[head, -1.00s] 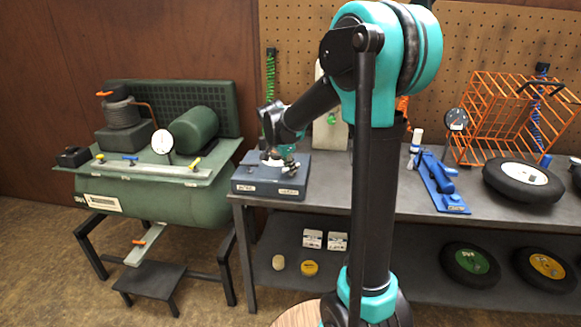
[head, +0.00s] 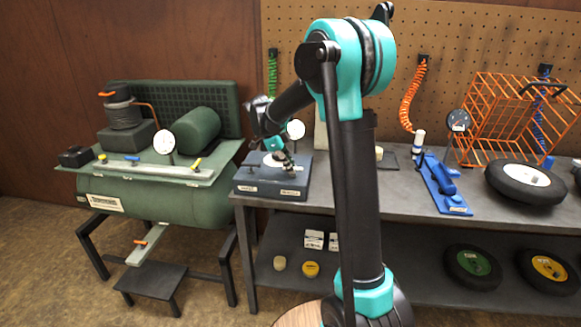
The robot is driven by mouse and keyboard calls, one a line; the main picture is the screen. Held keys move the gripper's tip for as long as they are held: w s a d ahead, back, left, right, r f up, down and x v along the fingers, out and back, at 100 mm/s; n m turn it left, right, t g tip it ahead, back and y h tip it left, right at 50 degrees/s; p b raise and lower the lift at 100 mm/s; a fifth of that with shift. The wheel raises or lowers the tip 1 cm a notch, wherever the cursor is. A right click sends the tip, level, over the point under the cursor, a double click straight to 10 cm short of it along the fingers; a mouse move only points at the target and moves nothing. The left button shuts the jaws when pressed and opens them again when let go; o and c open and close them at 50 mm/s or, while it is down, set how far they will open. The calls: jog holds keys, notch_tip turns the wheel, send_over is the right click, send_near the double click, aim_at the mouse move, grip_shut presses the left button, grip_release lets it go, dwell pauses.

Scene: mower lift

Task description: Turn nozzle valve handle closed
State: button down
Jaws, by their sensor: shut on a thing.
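A dark blue-grey block (head: 271,190) with two small labels on its front sits at the left end of the bench. My gripper (head: 280,158) is low over the top of this block, shut on a small part there that I take to be the nozzle valve handle. The handle is too small and too covered by the gripper to make out, so its angle cannot be told. A round white dial (head: 295,129) stands just behind the gripper.
A green compressor (head: 150,190) with a dial and small coloured handles stands left of the bench (head: 400,195). Right on the bench are a blue tool (head: 440,185), a wheel (head: 524,183) and an orange wire basket (head: 500,110). My arm covers the bench's middle.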

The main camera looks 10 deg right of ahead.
dwell(0.4)
jog(key=c, duration=1.6)
grip_release()
jog(key=shift+o, duration=0.2)
jog(key=v, duration=1.2)
jog(key=shift+w, duration=0.15)
